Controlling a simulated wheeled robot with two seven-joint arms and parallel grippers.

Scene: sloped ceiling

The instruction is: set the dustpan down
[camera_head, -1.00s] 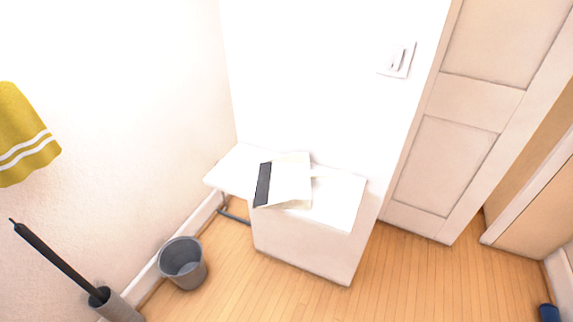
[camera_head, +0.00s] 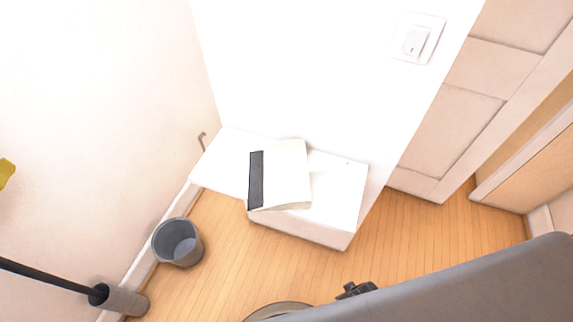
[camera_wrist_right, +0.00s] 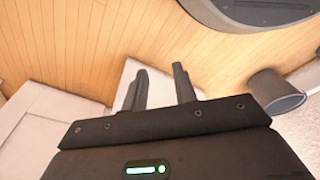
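A flat cream-white object with a dark strip along its left edge (camera_head: 285,175), which looks like the dustpan, lies on top of the low white cabinet (camera_head: 338,190) in the head view. No gripper touches it in that view. My right gripper (camera_wrist_right: 160,68) shows in the wrist view with its two dark fingers apart and nothing seen between them. A white surface, probably the cabinet (camera_wrist_right: 127,75), shows behind the fingers. My left gripper is not in view.
A grey bin (camera_head: 178,243) stands on the wood floor left of the cabinet. A brush with a dark handle sits in a grey holder (camera_head: 122,301) near the left wall. A panelled door (camera_head: 440,125) is at the right. Wood floor right of the cabinet is clear.

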